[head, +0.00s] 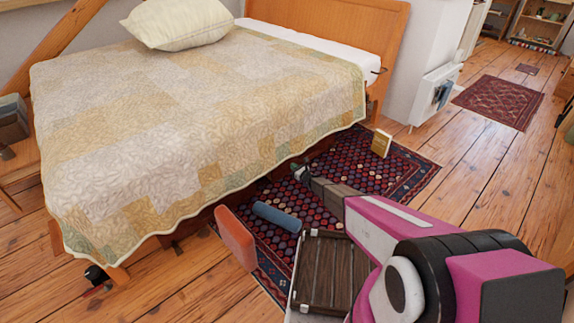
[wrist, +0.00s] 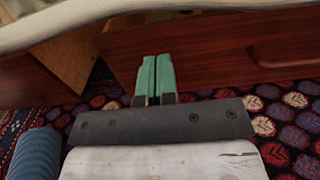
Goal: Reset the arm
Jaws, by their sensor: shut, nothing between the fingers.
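My gripper (head: 297,170) is low beside the bed's long side, over the patterned rug, with the arm reaching in from the lower right. In the wrist view its two green fingers (wrist: 155,76) are pressed together with nothing between them. They point toward the dark red-brown wooden side of the bed (wrist: 210,55). The picture does not clearly show whether the tips touch that wood. The bed's quilt (head: 200,110) hangs down close to the gripper, and its pale hem (wrist: 60,25) crosses the top of the wrist view.
A blue cylinder (head: 276,217) lies on the rug (head: 345,170), left of my arm; it shows in the wrist view too (wrist: 35,155). An orange object (head: 236,238) stands by the bed. A yellowish book (head: 381,143) stands beyond the gripper. Wooden floor (head: 480,185) is open at right.

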